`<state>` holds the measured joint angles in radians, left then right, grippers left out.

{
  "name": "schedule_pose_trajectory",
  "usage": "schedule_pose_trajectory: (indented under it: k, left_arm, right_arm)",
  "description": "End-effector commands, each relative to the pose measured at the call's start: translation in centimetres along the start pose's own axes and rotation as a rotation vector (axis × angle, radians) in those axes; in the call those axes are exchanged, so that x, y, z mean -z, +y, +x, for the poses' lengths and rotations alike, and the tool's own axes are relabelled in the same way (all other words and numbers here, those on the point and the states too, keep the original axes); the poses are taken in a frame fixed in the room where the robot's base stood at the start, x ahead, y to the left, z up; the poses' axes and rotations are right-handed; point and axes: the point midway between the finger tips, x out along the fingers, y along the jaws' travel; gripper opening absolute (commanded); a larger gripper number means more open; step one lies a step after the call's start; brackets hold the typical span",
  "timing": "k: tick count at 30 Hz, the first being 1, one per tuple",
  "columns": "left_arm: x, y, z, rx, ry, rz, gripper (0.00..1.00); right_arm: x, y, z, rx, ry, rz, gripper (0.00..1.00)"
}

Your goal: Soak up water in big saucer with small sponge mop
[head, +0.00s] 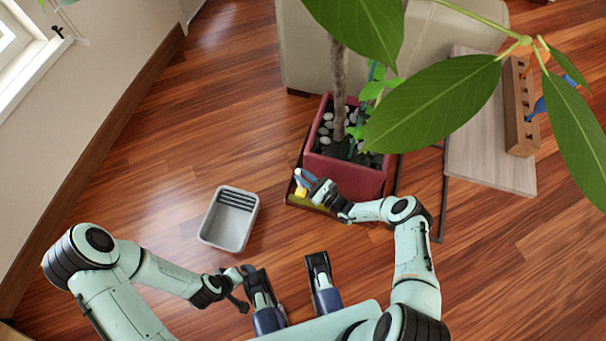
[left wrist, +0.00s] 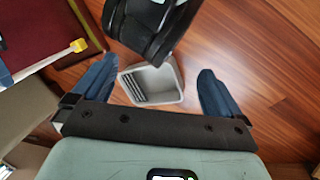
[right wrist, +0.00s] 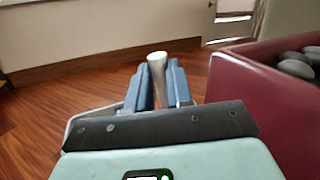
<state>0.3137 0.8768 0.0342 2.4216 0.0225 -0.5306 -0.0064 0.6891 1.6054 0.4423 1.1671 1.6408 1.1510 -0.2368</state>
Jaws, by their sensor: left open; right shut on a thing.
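The big saucer (head: 322,209) is a dark red tray under the red planter (head: 345,173); its rim shows at the planter's left and front. I cannot make out water in it. My right gripper (head: 308,180) is shut on the pale handle (right wrist: 158,72) of the small sponge mop. The mop's yellow sponge (head: 300,192) is at the saucer's left front corner; it also shows in the left wrist view (left wrist: 78,45). I cannot tell whether it touches the saucer. My left gripper (left wrist: 155,75) is open and empty, its blue fingers apart.
A grey bucket (head: 220,241) with a slotted insert stands on the wood floor, left of the saucer. Large leaves (head: 430,115) hang over the planter. A grey board (head: 490,165) with a wooden block (head: 522,110) lies right. Floor around the bucket is clear.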

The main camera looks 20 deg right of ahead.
Motion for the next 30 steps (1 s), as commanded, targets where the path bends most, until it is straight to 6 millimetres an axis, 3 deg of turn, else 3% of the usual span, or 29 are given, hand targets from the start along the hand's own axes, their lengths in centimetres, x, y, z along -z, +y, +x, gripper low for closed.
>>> schedule_pose_trajectory:
  k: [6, 12, 30]
  left_arm:
    - [2.6, -0.7, 1.9, 0.005, 0.074, -0.006, 1.00]
    - [3.9, -1.5, 3.3, 0.014, 0.109, -0.013, 1.00]
    - [4.8, -1.9, 3.8, 0.019, 0.133, -0.017, 1.00]
  right_arm:
    - [2.3, 0.3, -0.2, -0.001, 0.000, 0.001, 0.00]
    - [3.8, 0.5, -0.3, 0.000, 0.000, 0.001, 0.00]
    - [4.4, 0.5, -0.4, 0.000, -0.001, 0.000, 0.00]
